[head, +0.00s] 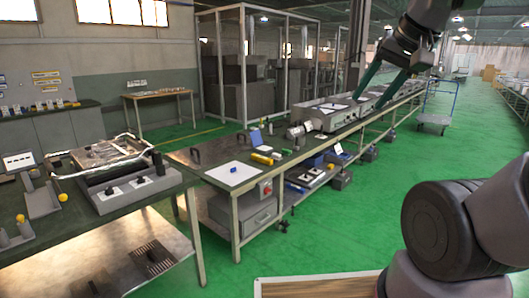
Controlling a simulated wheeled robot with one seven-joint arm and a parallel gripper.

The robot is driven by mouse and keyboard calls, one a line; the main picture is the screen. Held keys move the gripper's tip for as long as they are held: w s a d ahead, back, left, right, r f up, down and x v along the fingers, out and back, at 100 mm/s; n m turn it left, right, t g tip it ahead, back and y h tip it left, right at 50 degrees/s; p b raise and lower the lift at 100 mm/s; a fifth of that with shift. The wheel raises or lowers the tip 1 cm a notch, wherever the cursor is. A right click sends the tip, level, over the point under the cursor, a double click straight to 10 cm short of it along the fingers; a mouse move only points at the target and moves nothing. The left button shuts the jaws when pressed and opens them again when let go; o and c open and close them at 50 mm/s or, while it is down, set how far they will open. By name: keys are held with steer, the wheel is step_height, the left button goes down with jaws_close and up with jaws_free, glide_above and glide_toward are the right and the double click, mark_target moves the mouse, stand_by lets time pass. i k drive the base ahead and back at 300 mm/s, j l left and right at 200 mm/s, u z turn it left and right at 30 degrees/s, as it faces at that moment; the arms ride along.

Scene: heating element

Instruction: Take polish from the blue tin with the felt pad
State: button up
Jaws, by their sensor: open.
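My gripper (372,98) hangs at the upper right, in front of the far part of the long bench. Its two long green fingers are spread apart, with nothing seen between them. A small blue item (233,170) lies on a white sheet on the middle bench, well left of my gripper. A larger blue item (257,139) stands farther back on that bench. Both are too small to tell whether either is the blue tin. I cannot make out the felt pad.
The middle bench (205,161) also carries a yellow cylinder (262,159) and a whitish round part (296,131). A second bench with trays (42,199) stands at the left. A blue trolley (433,120) is at the right. Green floor (345,215) lies clear in front.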

mark_target(276, 156)
steer(key=i+l, duration=0.15)
steer(key=i, duration=0.35)
steer(key=i+l+u, duration=0.1)
steer(key=i, duration=0.45)
steer(key=i+l+u, duration=0.1)
steer(key=i, duration=0.4)
steer(key=i+l, duration=0.3)
steer(key=i, duration=0.2)
steer(key=i+l+u, duration=0.1)
steer(key=i, duration=0.4)
steer(key=i+l, duration=0.35)
steer(key=i, duration=0.15)
steer(key=i+l+u, duration=0.1)
steer(key=i+l, duration=0.15)
steer(key=i, duration=0.3)
